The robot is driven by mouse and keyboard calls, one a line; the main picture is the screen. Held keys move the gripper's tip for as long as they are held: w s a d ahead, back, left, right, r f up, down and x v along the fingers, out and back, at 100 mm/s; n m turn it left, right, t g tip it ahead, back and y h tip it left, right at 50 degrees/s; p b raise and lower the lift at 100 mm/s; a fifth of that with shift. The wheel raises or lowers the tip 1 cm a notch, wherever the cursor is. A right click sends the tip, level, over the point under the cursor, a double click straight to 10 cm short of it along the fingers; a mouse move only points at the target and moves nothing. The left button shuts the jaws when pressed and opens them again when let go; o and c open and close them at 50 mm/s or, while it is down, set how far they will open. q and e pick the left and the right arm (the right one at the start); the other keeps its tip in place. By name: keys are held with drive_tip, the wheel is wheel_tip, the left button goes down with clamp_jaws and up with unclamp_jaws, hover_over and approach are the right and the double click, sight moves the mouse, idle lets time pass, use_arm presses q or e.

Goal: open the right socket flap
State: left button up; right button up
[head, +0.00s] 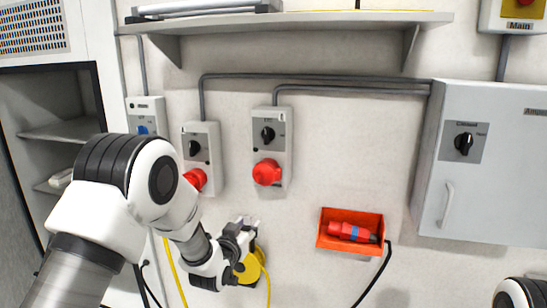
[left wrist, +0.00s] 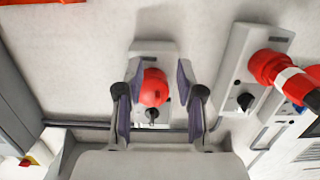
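The right socket (head: 271,150) is a grey wall box with a black rotary knob (head: 267,134) above a round red flap (head: 267,172). The flap looks shut. My left gripper (head: 243,228) is below and slightly left of this socket, apart from it. In the left wrist view, turned over, the red flap (left wrist: 153,88) shows between the two spread fingers (left wrist: 157,100), with the knob (left wrist: 152,114) under it. The fingers hold nothing. My right gripper is out of view; only a white part of my right arm shows at the bottom right corner.
A second socket (head: 201,150) stands to the left, with a red and white plug (left wrist: 290,77) in it. An orange bin (head: 322,239) holds a red connector (head: 352,232). A yellow cable (head: 266,284) hangs by my gripper. A grey cabinet (head: 500,195) is at right, a shelf (head: 300,20) above.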

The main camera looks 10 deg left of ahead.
use_arm(q)
drive_tip(key=t, duration=0.1)
approach(257, 177)
wheel_tip(257, 177, down, 4)
drive_tip(key=w, duration=0.3)
wheel_tip(257, 177, up, 5)
drive_tip(key=s+p, duration=0.2)
drive_tip(key=shift+t, duration=0.3)
drive_tip(key=w, duration=0.2)
drive_tip(key=w+f+p, duration=0.1)
drive_tip(key=w, duration=0.2)
drive_tip(key=w+p, duration=0.1)
drive_tip(key=w, duration=0.2)
drive_tip(key=shift+d+f, duration=0.15)
drive_tip(key=shift+f, duration=0.1)
drive_tip(key=shift+w, duration=0.2)
drive_tip(key=shift+s+r, duration=0.15)
drive_tip(key=shift+s, duration=0.2)
drive_tip(key=shift+w, duration=0.15)
clamp_jaws()
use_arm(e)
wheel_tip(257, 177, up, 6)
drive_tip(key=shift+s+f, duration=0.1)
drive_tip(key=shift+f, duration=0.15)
